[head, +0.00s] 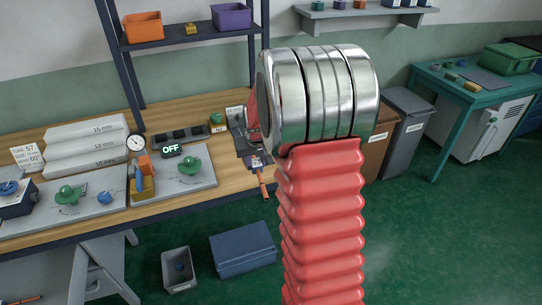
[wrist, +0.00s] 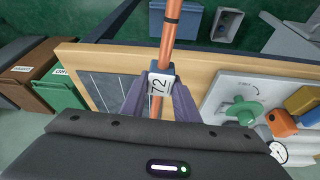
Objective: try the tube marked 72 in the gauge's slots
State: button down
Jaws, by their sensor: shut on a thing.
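My gripper (wrist: 165,98) is shut on a copper-coloured tube (wrist: 172,25) at its white tag marked 72 (wrist: 160,84). The tube runs away from the jaws, past the wooden bench edge in the wrist view, and has a dark band. In the head view, my gripper (head: 252,155) is partly hidden by my arm, at the right part of the bench, and the tube (head: 263,187) points down over the front edge. A pale stepped block (head: 88,150) marked 15 mm, 12 mm and 10 mm, seemingly the gauge, stands far left of it. I cannot make out its slots.
Between them are a dial (head: 135,143), an OFF display (head: 171,150), an orange-and-blue item (head: 143,172) and a grey plate with a green knob (head: 190,167). A grey bin (head: 180,268) and blue box (head: 242,249) stand on the floor. A shelf post (head: 124,70) rises behind.

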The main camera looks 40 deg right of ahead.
jog(key=a+n+y, duration=0.1)
jog(key=a+n, duration=0.3)
jog(key=a, duration=2.1)
jog(key=shift+w+t, duration=0.3)
jog(key=shift+w, duration=0.05)
jog(key=shift+a+f, duration=0.1)
